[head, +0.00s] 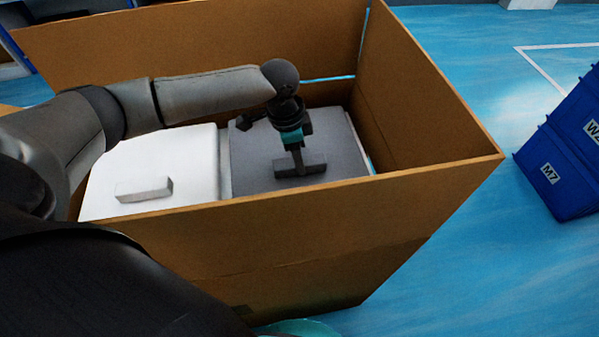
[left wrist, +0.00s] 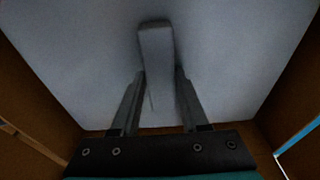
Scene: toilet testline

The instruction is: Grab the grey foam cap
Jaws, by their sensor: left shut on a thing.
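The grey foam cap (head: 250,170) lies flat inside the cardboard box, on the right side, with a raised bar-shaped handle (head: 311,168) on top. My left gripper (head: 299,166) reaches down into the box from above and is shut on this handle. In the left wrist view the two fingers (left wrist: 160,102) stand on either side of the handle (left wrist: 157,58), and the cap's flat top (left wrist: 85,65) fills most of the picture. The right gripper is not in view.
A white foam cap (head: 170,160) with its own handle lies beside the grey one, on the left. The cardboard box (head: 300,235) has high walls around both. Blue crates (head: 560,165) stand on the blue floor to the right.

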